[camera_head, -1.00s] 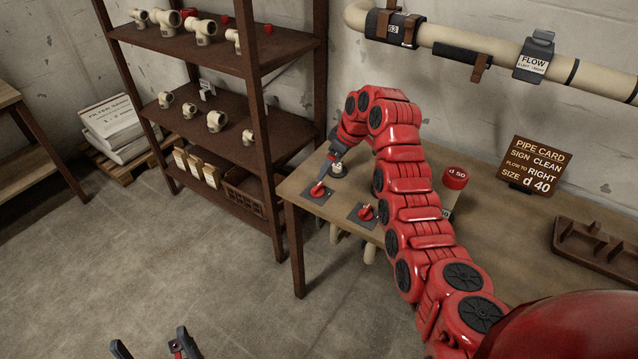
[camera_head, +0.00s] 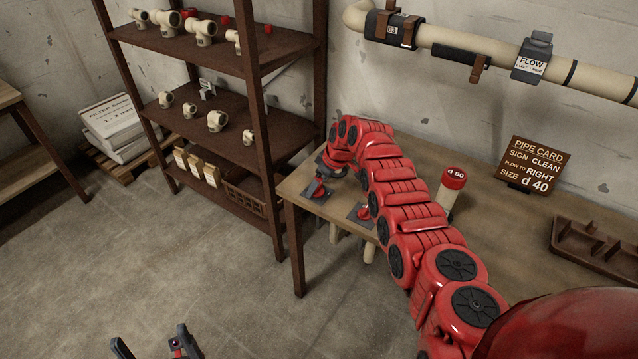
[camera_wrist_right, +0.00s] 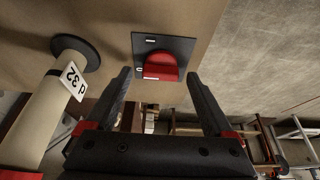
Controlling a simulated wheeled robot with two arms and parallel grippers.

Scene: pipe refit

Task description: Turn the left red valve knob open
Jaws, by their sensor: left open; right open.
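The left red valve knob (camera_head: 318,190) sits on a dark square plate near the left end of the workbench. In the right wrist view the red knob (camera_wrist_right: 157,66) shows ahead, between the fingertips of my right gripper (camera_wrist_right: 158,78). Those fingers are open; I cannot tell whether they touch the knob. In the head view my right arm reaches over the bench and its gripper partly hides the knob. The second valve's plate (camera_head: 357,215) is to the right, its knob mostly hidden by my arm. My left gripper (camera_head: 150,346) is open and empty at the bottom left, over the floor.
A cream pipe labelled d 32 (camera_wrist_right: 35,115) stands close beside my right gripper. A red-capped d 50 piece (camera_head: 452,182), a pipe card (camera_head: 533,165) and a brown tray (camera_head: 590,250) are on the bench. A shelf (camera_head: 215,145) with fittings stands left. Open floor lies in front.

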